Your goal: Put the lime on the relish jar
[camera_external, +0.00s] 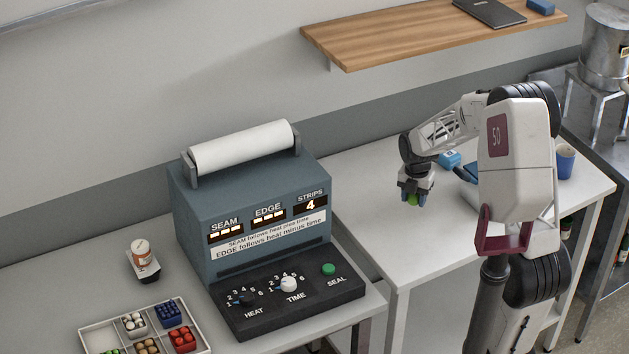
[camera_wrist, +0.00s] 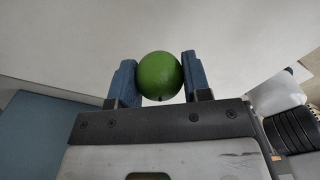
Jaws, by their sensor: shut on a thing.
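The lime (camera_wrist: 160,76) is round and green, held between the two blue finger pads of my gripper (camera_wrist: 159,82) in the wrist view. In the external view my gripper (camera_external: 413,199) is shut on the lime (camera_external: 412,199) and appears held above the white table, right of the sealing machine. A small jar (camera_external: 141,247) with a white lid and a reddish label stands on a dark-and-white base at the left; its label is too small to read, so I cannot tell if it is the relish jar. My gripper is well apart from it.
The blue-grey sealing machine (camera_external: 250,210) with a paper roll stands between the jar and my gripper. A tray (camera_external: 97,333) of small coloured items lies at the front left. A blue cup (camera_external: 565,160) stands at the right. A wooden shelf (camera_external: 420,32) hangs on the wall.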

